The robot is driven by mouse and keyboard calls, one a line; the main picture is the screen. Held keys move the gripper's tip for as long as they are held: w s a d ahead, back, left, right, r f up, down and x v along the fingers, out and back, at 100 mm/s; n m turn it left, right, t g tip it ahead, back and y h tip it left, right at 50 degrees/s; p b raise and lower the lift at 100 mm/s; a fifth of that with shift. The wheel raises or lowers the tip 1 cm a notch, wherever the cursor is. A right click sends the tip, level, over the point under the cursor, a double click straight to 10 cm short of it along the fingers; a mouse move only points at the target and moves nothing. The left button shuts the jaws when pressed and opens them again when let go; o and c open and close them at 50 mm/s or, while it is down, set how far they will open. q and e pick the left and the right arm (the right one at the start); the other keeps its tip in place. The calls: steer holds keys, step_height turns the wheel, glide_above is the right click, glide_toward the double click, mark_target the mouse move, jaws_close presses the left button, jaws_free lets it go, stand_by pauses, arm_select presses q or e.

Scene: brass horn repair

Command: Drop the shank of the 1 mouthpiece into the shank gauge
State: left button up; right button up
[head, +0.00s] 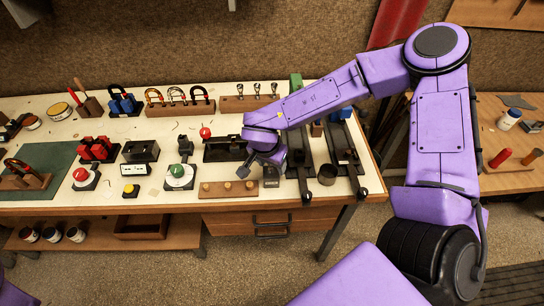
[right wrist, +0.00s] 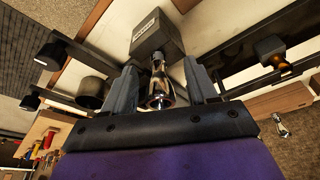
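The mouthpiece (right wrist: 158,85) is silver and shows in the right wrist view with its wide cup end toward the camera. Its narrow shank points at the shank gauge (right wrist: 156,38), a grey block with a label. How far the shank is inside the gauge cannot be told. My right gripper (right wrist: 162,82) has its fingers apart on either side of the mouthpiece, with gaps showing. In the head view my right gripper (head: 265,158) is low over the bench's front right, just above the gauge (head: 271,177). The arm hides the mouthpiece there. My left gripper is out of view.
A wooden block with brass pieces (head: 230,189) lies left of the gauge at the bench's front edge. Dark rails (head: 299,160) and a dark round cup (head: 327,175) stand to the right. A rack with several silver pieces (head: 249,103) is at the back.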

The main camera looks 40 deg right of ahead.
steer(key=b+v, duration=0.1)
steer(key=v, duration=0.9)
steer(key=shift+r, duration=0.25)
